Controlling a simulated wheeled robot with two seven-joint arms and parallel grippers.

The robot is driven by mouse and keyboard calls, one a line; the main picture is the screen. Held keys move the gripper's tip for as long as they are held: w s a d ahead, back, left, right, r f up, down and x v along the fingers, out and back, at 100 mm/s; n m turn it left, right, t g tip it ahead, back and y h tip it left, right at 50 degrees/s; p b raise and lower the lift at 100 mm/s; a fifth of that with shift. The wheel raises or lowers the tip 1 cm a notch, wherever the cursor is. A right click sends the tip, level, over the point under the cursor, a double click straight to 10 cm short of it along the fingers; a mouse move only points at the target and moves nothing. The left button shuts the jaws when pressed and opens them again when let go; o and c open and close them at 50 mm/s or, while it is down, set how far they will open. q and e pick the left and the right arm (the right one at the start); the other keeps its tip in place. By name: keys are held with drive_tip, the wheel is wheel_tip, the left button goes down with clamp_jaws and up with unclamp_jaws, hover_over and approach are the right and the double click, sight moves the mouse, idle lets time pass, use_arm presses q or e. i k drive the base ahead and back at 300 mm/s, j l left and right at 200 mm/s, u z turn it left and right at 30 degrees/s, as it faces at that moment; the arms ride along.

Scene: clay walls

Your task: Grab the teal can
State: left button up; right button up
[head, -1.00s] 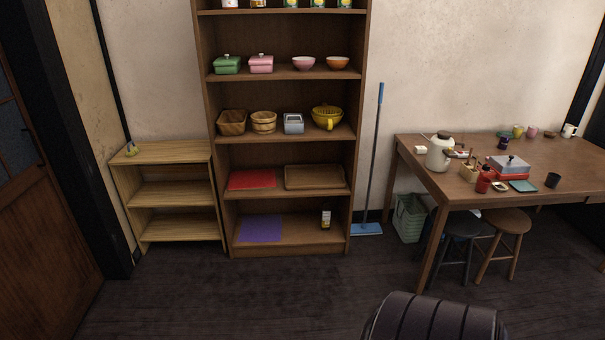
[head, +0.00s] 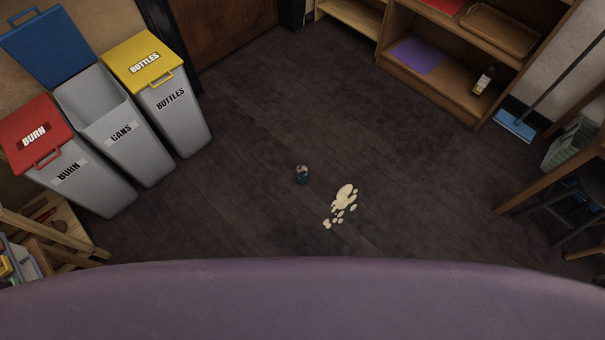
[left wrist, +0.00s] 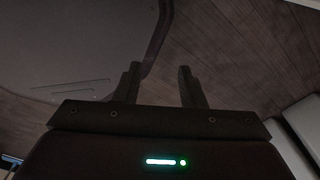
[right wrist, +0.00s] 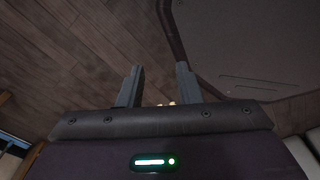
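The teal can (head: 302,175) stands on the dark wooden floor near the middle of the head view. It is small and looks upright. A pale puddle with several splashes (head: 344,198) lies on the floor just right of it. My left gripper (left wrist: 160,82) shows in the left wrist view with its two fingers apart and nothing between them. My right gripper (right wrist: 158,82) shows in the right wrist view with its fingers apart, and bits of the pale spill show beyond them. Neither gripper shows in the head view. The can is not seen in either wrist view.
Three grey bins stand at left: red-lidded BURN (head: 67,160), open CANS (head: 116,125) with a raised blue lid, and yellow-lidded BOTTLES (head: 160,85). A wooden shelf (head: 430,80) stands at the back right, with a blue broom (head: 516,124) beside it.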

sight(301, 171)
drive_tip(key=u, duration=0.3)
drive_tip(key=i+l+u, duration=0.15)
drive_tip(key=u, duration=0.3)
drive_tip(key=l+u, duration=0.5)
drive_tip(key=i+l+u, duration=0.1)
drive_tip(key=l+u, duration=0.15)
drive_tip(key=u, duration=0.2)
